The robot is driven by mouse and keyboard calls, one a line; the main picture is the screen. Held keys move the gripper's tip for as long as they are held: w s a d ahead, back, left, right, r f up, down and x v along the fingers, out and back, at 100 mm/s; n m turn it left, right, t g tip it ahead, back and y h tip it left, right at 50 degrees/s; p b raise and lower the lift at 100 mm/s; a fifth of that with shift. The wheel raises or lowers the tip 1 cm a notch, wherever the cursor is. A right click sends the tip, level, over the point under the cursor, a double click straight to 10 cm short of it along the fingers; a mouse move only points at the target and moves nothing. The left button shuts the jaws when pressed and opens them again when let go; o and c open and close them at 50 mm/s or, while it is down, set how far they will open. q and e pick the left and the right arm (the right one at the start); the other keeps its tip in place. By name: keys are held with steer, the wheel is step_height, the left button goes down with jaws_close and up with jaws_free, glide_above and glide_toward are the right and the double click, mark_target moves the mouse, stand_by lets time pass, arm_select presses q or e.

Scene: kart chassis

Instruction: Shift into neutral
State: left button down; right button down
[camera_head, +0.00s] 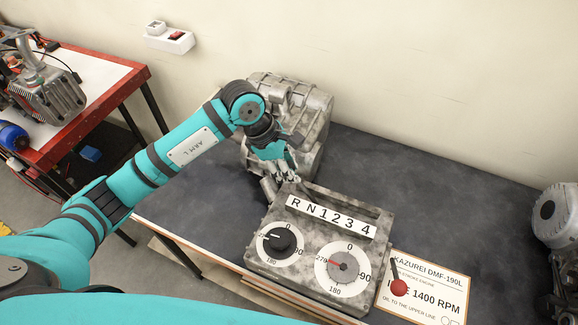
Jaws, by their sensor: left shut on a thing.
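The grey gear box panel (304,243) stands on the dark bench top. It has a white strip (331,217) marked R N 1 2 3 4, with a long slot behind it. My left gripper (285,174) is at the far left end of the panel, near the R and N end of the strip. It is shut on what looks like the shift lever, which the fingers mostly hide. I cannot tell exactly which letter the lever lines up with. My right gripper is not in view.
The panel front has a black-knob dial (279,239) and a dial with a red pointer (343,267). A red-knobbed lever (398,287) is at its right, before a printed sign (432,292). A grey engine block (314,105) stands behind. The bench's right middle is clear.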

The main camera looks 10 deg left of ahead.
arm_select(q)
steer(key=shift+w, duration=0.1)
steer(key=shift+d+r, duration=0.1)
steer(key=shift+r, duration=0.05)
steer(key=shift+d+r+y, duration=0.25)
steer(key=shift+y, duration=0.05)
steer(key=d, duration=0.1)
steer(key=d+r+y, duration=0.2)
steer(key=d, duration=0.1)
steer(key=shift+s+t, duration=0.3)
steer(key=shift+s, duration=0.05)
